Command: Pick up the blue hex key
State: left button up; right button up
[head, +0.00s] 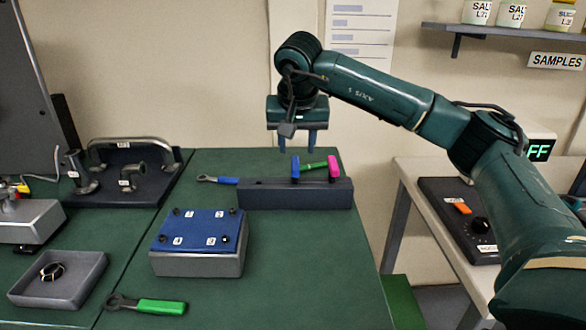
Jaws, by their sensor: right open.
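A dark block-shaped holder (270,197) stands at the back of the green bench. An upright blue handle (295,168), which looks like the blue hex key, stands in its top near the middle. Its lower part is hidden in the holder. My right gripper (297,146) is open and empty, fingers pointing down, above and apart from the blue handle in the picture. My left gripper is not in view.
A pink handle (333,168) stands in the holder, with a green piece (314,165) between it and the blue one. A blue-handled wrench (218,180) lies left of the holder. A blue-topped metal block (198,262) and green-handled wrench (160,306) are nearer. The bench's right front is clear.

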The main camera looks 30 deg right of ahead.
aim_at(295, 164)
jog(key=x, duration=0.8)
jog(key=shift+w+f, duration=0.15)
jog(key=shift+f, duration=0.2)
jog(key=shift+c, duration=0.4)
grip_shut()
